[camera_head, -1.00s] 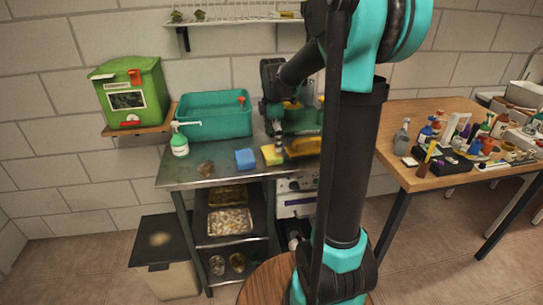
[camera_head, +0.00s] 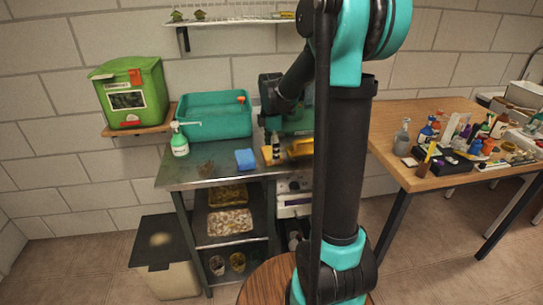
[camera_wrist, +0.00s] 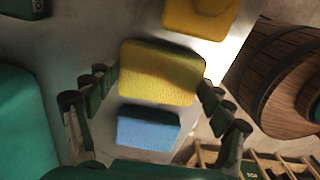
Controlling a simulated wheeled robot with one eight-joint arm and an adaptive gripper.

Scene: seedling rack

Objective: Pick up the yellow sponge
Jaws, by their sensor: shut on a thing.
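The yellow sponge (camera_wrist: 158,73) has a dark far edge and lies between my gripper's two fingers in the wrist view. My gripper (camera_wrist: 160,84) is shut on it, one finger against each short end. In the head view my gripper (camera_head: 275,150) is low over the metal table, and only a small part of the yellow sponge (camera_head: 267,153) shows beside it. I cannot tell whether the sponge still touches the table.
A blue sponge (camera_wrist: 148,127) lies close beside the yellow one; the head view shows it too (camera_head: 245,159). A yellow object (camera_wrist: 200,14) is on the other side. A teal basin (camera_head: 212,118) and spray bottle (camera_head: 179,144) stand to the left on the metal table (camera_head: 215,180).

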